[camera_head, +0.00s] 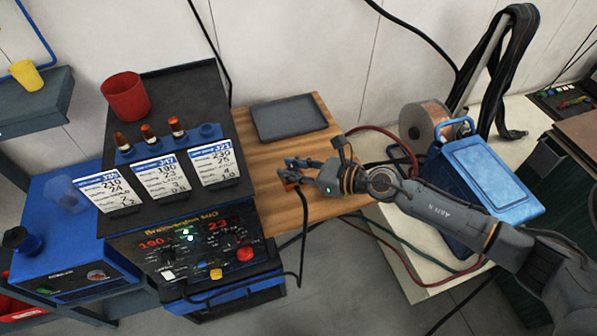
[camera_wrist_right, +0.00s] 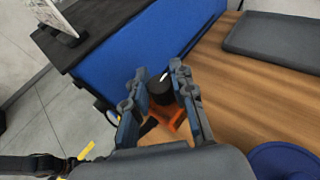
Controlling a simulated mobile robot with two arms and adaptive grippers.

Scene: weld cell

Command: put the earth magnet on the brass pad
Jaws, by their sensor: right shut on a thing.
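The earth magnet, an orange piece with a black knob, shows between my right gripper's fingers in the wrist view (camera_wrist_right: 160,90). In the head view only a little orange of the magnet (camera_head: 291,184) shows at the fingertips. My right gripper (camera_head: 287,171) is shut on it, over the left part of the wooden bench (camera_head: 262,152), close to the blue welding machine (camera_head: 205,252). A black cable runs down from near the fingers towards the machine. I cannot make out a brass pad in either view. My left gripper is not in view.
A dark grey tray (camera_head: 289,117) lies at the back of the bench. A red cup (camera_head: 126,97) and several cards stand on the machine. A blue box (camera_head: 484,182) and a copper-coloured spool (camera_head: 426,124) stand at right. Hoses cross the bench's right side.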

